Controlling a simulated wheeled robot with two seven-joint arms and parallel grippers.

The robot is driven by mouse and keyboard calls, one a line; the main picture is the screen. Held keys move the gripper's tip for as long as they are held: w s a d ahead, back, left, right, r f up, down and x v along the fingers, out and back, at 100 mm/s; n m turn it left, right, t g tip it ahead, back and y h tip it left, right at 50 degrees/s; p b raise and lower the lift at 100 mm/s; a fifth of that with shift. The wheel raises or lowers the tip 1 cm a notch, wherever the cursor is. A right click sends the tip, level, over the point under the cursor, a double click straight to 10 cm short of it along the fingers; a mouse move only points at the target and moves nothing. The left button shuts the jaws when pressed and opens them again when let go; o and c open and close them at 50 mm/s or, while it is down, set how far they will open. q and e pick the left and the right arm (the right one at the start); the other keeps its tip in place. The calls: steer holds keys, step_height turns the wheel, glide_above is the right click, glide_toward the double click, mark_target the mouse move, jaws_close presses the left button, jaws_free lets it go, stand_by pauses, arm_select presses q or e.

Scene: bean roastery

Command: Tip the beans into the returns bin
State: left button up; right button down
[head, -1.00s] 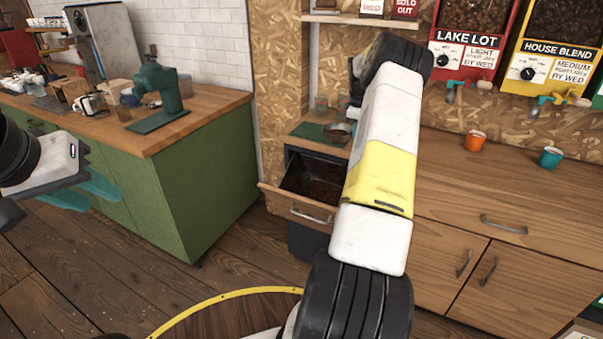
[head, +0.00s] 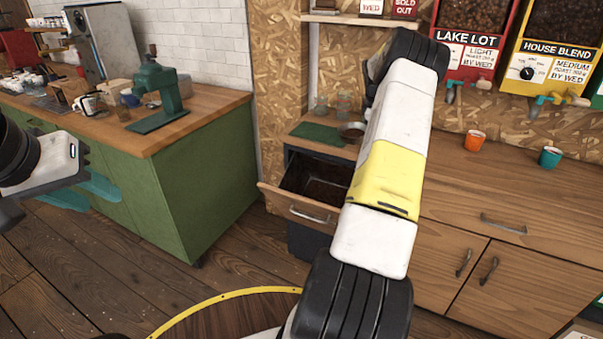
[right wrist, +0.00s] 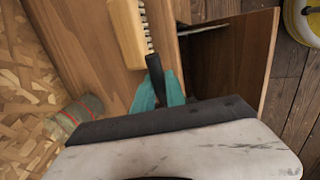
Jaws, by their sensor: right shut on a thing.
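My right arm reaches to the back counter, and its gripper is hidden behind my arm in the head view. In the right wrist view my right gripper (right wrist: 160,92) has teal fingers shut on a black handle (right wrist: 155,72). A small metal pan (head: 350,131) shows beside my arm, over the green mat's edge; its contents are too small to tell. The handle seems to belong to it. An open wooden drawer (head: 296,206) with a dark brown inside stands below and in front; I see no returns label. My left gripper (head: 88,194) is empty and open at the left.
A brush (right wrist: 128,32) with a pale wooden body lies near my right gripper. Glass jars (head: 343,103) stand behind the green mat (head: 316,133). An orange cup (head: 475,141) and a teal cup (head: 550,157) stand on the right counter. A green cabinet (head: 205,190) stands left.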

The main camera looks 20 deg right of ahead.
steer(key=shift+s+a+f+t+h, duration=0.15)
steer(key=shift+a+f+h, duration=0.2)
steer(key=shift+a+h, duration=0.4)
steer(key=shift+s+a+f+t+h, duration=0.1)
steer(key=shift+a+f+h, duration=0.25)
steer(key=shift+a+h, duration=0.45)
steer(key=shift+s+a+f+t+h, duration=0.15)
steer(key=shift+a+f+h, duration=0.3)
steer(key=shift+a, duration=0.45)
steer(key=shift+a+h, duration=0.3)
steer(key=shift+a+p, duration=0.1)
steer(key=shift+p, duration=0.2)
steer(key=shift+s+a+h, duration=0.1)
steer(key=shift+a+h, duration=0.15)
steer(key=shift+h, duration=0.05)
steer(key=shift+s+a+h, duration=0.1)
steer(key=shift+a+h, duration=0.3)
steer(key=shift+a, duration=0.15)
steer(key=shift+s+a+f+t+h+p, duration=0.1)
steer(key=shift+a+f+t+h+p, duration=0.2)
steer(key=shift+a+h+p, duration=0.55)
steer(key=shift+s+a+f+n+t+h+p, duration=0.2)
steer(key=shift+a+f+h+p, duration=0.25)
steer(key=shift+h, duration=0.35)
steer(key=shift+s+a+f+n+t+h+p, duration=0.1)
steer(key=shift+a+f+t+h+p, duration=0.1)
steer(key=shift+a+h+p, duration=0.45)
